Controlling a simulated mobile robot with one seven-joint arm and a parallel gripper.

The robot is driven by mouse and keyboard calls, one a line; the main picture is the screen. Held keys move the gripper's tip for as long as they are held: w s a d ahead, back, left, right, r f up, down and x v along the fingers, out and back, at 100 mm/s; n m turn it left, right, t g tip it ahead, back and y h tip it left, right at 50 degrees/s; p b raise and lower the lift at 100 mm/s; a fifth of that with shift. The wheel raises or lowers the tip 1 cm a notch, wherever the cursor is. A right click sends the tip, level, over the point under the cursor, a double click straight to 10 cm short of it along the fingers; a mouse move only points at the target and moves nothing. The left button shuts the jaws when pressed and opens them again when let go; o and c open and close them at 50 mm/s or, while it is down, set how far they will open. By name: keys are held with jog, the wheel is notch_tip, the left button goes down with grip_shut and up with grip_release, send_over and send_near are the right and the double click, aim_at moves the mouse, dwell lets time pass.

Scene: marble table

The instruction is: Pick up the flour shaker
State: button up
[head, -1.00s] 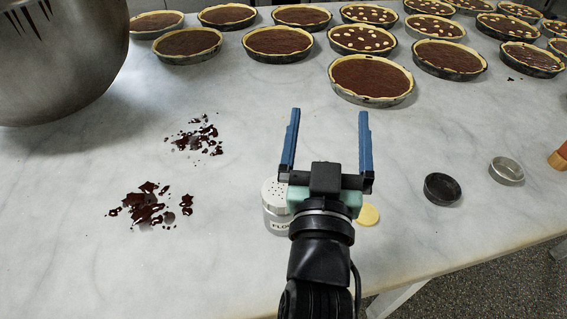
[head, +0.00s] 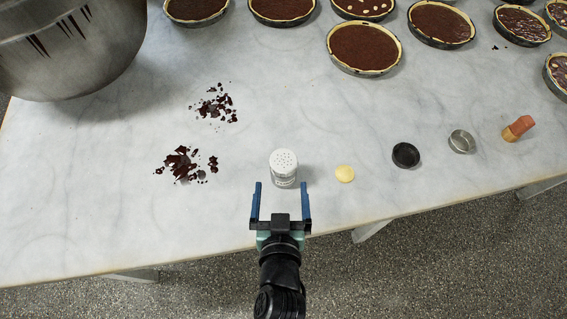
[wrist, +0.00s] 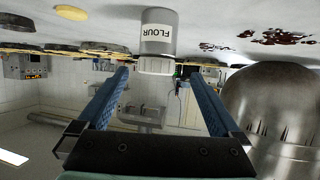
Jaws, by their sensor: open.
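The flour shaker (head: 284,168) stands upright on the marble table near its front edge, a small grey can with a pale perforated top. In the wrist view, which is upside down, the shaker (wrist: 158,38) shows its FLOUR label, just beyond and between the fingertips. My gripper (head: 281,187) has its two blue fingers spread and empty, just in front of the shaker on the near side. The fingers also show in the wrist view (wrist: 158,84), apart from the shaker. I cannot tell the gripper's exact height against it.
A yellow disc (head: 345,174) lies just right of the shaker. Further right are a black dish (head: 405,155), a metal dish (head: 461,142) and an orange-brown brush-like thing (head: 518,128). Chocolate pieces (head: 184,164) lie left, near a large metal bowl (head: 75,55). Chocolate tarts (head: 363,47) stand at the back.

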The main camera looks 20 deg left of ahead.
aim_at(282, 174)
jog(key=p+x, duration=0.1)
jog(key=x, duration=0.5)
jog(key=shift+w+a, duration=0.1)
jog(key=shift+w, duration=0.2)
jog(key=shift+w+a+f, duration=0.1)
jog(key=shift+w+a, duration=0.05)
jog(key=shift+w, duration=0.3)
jog(key=shift+p+x, duration=0.45)
jog(key=shift+x, duration=1.7)
jog(key=c, duration=1.4)
jog(key=shift+c, duration=0.5)
